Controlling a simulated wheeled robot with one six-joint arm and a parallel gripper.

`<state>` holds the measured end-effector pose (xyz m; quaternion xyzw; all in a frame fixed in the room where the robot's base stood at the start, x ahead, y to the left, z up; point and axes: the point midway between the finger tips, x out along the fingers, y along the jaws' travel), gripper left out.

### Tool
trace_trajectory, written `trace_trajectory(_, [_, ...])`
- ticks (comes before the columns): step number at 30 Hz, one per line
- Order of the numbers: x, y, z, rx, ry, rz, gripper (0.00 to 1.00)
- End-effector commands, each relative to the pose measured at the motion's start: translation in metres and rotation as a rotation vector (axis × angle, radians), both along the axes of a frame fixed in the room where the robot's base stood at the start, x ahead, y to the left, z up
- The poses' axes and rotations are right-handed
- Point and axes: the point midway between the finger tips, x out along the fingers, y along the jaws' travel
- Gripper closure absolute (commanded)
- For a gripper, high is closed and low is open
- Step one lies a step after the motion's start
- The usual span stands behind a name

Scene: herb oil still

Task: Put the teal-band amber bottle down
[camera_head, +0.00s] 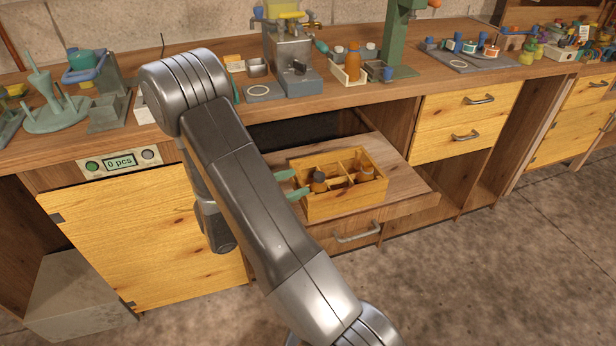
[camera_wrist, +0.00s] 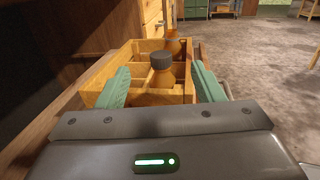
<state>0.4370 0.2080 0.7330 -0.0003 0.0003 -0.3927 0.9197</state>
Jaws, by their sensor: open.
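An amber bottle (camera_wrist: 161,72) with a dark cap stands upright in a near compartment of the wooden divided crate (camera_head: 338,205). It also shows in the head view (camera_head: 319,183), partly hidden by the crate wall. Its teal band is not visible in either view. My gripper (camera_head: 298,185) is open, with its green fingers at the crate's left end. In the wrist view its fingers (camera_wrist: 160,88) are spread on either side of the bottle, with gaps to both sides. A second amber bottle (camera_wrist: 173,45) stands farther back in the crate.
The crate sits on a pulled-out wooden shelf (camera_head: 415,198) below the workbench. The bench top above holds a metal machine (camera_head: 291,60), a green stand (camera_head: 396,38) and another amber bottle (camera_head: 354,62). A 0 pcs display (camera_head: 121,162) is on the bench front at left.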

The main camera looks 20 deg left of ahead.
Motion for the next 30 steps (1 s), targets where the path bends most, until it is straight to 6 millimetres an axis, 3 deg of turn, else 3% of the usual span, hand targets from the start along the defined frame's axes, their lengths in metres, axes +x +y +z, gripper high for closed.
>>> trace_trajectory(9, [-0.025, 0.026, 0.000, 0.001, -0.001, 0.001, 0.39])
trace_trajectory(30, [-0.027, 0.028, 0.000, 0.000, 0.000, -0.001, 0.39])
